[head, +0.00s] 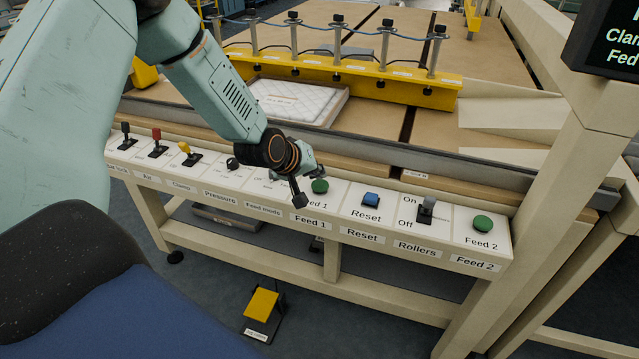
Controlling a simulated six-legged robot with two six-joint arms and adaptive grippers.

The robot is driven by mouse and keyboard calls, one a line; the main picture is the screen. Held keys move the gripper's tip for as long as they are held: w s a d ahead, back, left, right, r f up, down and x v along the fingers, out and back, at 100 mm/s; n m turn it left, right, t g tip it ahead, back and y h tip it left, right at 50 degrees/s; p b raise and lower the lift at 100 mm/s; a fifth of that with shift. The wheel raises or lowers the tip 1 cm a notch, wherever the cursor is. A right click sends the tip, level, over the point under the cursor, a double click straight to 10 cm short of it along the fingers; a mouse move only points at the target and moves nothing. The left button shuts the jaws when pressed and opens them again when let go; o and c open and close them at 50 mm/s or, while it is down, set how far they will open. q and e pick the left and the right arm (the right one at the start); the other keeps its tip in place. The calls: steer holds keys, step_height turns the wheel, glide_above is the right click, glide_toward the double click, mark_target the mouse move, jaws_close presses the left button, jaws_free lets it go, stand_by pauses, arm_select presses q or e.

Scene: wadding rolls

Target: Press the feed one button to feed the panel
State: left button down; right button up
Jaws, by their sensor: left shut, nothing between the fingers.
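The green Feed 1 button (320,186) sits on the white control panel (341,204), above the label "Feed 1". My left gripper (300,200) is shut and empty, with its tip just left of this button and pointing down. I cannot tell whether the tip touches the panel face. My right gripper is not in view.
Right of Feed 1 are the blue Reset button (371,199), the Rollers switch (427,209) and the green Feed 2 button (483,223). Left are red (157,138) and yellow levers (186,150). A yellow pedal (262,303) stands on the floor. A dark screen (610,40) hangs top right.

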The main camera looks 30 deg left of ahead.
arm_select(q)
steer(key=shift+d, duration=0.1)
steer(key=shift+f, duration=0.15)
steer(key=shift+f+b, duration=0.3)
steer(key=shift+b, duration=0.1)
